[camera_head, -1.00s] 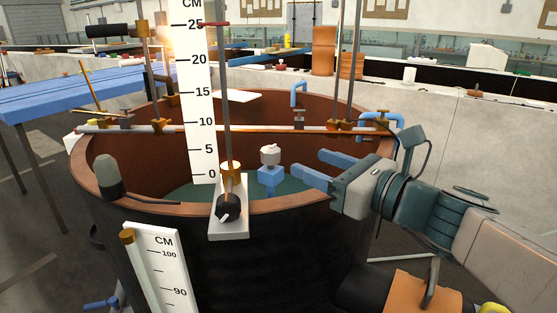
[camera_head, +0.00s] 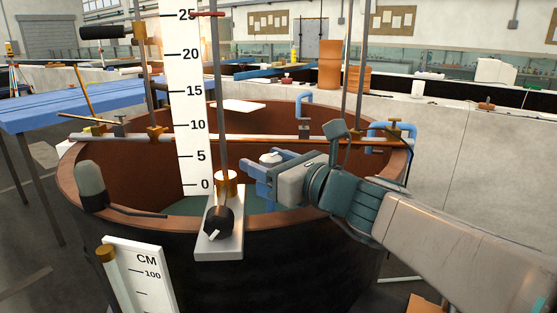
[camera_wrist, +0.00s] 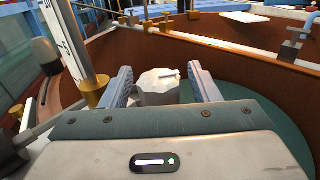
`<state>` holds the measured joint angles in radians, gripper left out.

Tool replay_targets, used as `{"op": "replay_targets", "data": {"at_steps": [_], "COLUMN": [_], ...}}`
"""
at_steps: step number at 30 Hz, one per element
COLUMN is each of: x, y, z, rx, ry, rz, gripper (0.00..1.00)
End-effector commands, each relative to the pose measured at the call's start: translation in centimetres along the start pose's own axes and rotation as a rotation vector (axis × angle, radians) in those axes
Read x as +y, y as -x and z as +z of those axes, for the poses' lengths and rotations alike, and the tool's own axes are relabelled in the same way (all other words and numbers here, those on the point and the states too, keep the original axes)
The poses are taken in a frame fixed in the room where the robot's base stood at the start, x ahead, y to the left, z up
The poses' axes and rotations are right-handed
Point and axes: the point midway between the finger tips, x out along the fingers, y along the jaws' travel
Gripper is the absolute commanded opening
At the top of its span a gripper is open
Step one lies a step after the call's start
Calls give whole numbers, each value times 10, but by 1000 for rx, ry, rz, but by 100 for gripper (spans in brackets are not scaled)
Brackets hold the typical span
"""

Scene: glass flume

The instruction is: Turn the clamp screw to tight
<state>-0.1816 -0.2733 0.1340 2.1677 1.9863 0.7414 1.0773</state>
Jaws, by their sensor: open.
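A white faceted knob (camera_head: 271,157) with a small raised bar on top stands inside the round brown tank. In the wrist view the knob (camera_wrist: 158,86) sits between my two blue fingers, with space at each side. My gripper (camera_head: 251,170) is open around it and comes in from the right; it also shows in the wrist view (camera_wrist: 159,72). The blue block under the knob, seen earlier, is now hidden by my gripper. A black knob (camera_head: 218,222) with a white mark sits on the white foot of the gauge rod. I cannot tell which knob is the clamp screw.
The tank's copper rim (camera_head: 120,222) runs below and around my arm. The tall white scale (camera_head: 187,110) and a brass collar (camera_head: 227,184) on its rod stand close left of my gripper. A horizontal rod (camera_head: 270,138) crosses the tank behind it.

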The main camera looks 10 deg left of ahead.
Motion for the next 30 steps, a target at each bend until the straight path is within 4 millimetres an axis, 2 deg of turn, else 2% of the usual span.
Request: {"op": "replay_targets", "data": {"at_steps": [4,13,14,18,30], "x": [2,3,3,4,4], "y": [-8,-10,-10,-10,-10], "z": [0,0,0,0,1], "rx": [0,0,0,0,0], "ry": [0,0,0,0,-1], "rz": [-2,-2,-1,-1,50], "gripper": [56,56,50,11,12]}}
